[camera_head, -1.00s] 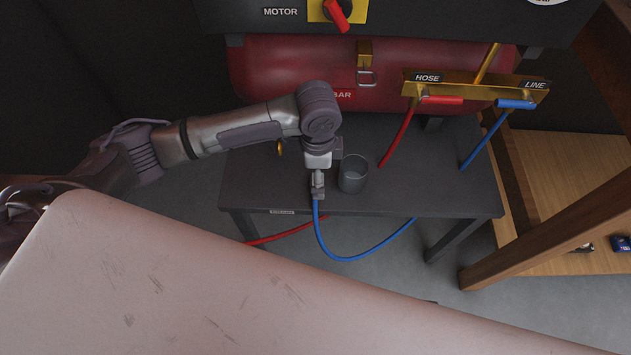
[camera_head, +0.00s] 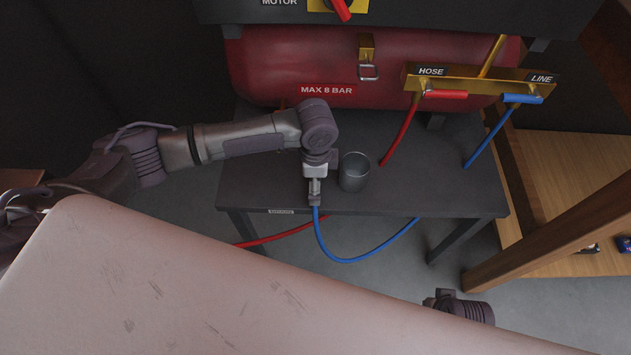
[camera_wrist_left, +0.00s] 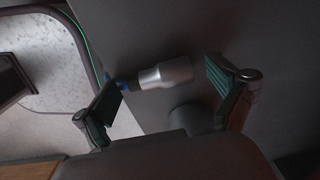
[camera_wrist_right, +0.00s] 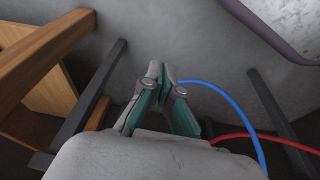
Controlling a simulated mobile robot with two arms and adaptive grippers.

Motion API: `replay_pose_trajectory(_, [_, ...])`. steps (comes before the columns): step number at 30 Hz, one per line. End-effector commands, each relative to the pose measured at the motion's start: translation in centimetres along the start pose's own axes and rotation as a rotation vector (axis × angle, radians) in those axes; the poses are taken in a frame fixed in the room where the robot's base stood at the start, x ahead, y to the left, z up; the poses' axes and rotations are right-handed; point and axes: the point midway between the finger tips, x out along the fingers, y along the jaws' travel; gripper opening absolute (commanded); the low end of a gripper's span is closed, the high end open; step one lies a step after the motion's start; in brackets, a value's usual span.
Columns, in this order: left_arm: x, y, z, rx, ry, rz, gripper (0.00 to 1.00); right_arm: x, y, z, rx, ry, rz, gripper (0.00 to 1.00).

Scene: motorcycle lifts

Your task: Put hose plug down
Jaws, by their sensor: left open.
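The hose plug (camera_wrist_left: 165,73) is a silver, stepped cylinder with a blue end at its left in the left wrist view. It appears to lie on the dark bench top. The blue hose (camera_head: 341,259) hangs in a loop from the bench's front edge below my left gripper (camera_head: 314,192). My left gripper is open, its two fingers apart on either side of the plug, with a visible gap at the right. In the head view the gripper mostly hides the plug. My right gripper (camera_wrist_right: 164,75) has its fingertips together, with nothing seen between them.
A grey cup (camera_head: 354,172) stands on the bench (camera_head: 455,205) just right of my left gripper. Behind are a red tank (camera_head: 290,70) and a brass manifold with red (camera_head: 445,94) and blue (camera_head: 522,99) handles. A pale pink surface (camera_head: 190,290) fills the foreground.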

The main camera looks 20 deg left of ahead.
Motion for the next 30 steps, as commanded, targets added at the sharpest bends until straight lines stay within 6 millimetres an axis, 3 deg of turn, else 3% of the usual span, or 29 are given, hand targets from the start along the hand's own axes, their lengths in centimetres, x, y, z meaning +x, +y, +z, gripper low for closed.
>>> replay_pose_trajectory(3, [0.0, 0.0, 0.0, 0.000, 0.000, 0.000, 0.96, 0.0, 0.0, 0.0, 0.000, -0.001, 0.000, 0.00])
replay_pose_trajectory(12, [-0.1, 0.0, 0.0, 0.000, 0.000, 0.000, 0.46, 0.0, 0.0, 0.0, 0.000, 0.000, 0.000, 0.00])
replay_pose_trajectory(17, [-0.1, 0.0, 0.0, 0.000, 0.001, 0.000, 0.25, 0.0, 0.0, 0.0, 0.000, 0.000, 0.000, 0.00])
replay_pose_trajectory(26, [-0.7, 0.0, 0.0, 0.000, 0.001, -0.001, 0.25, 0.0, 0.0, -0.1, 0.000, 0.004, -0.001, 0.00])
replay_pose_trajectory(30, [-2.3, -0.1, 0.0, 0.000, 0.002, -0.002, 0.25, 1.8, -0.1, 0.8, -0.002, -0.014, -0.002, 0.00])
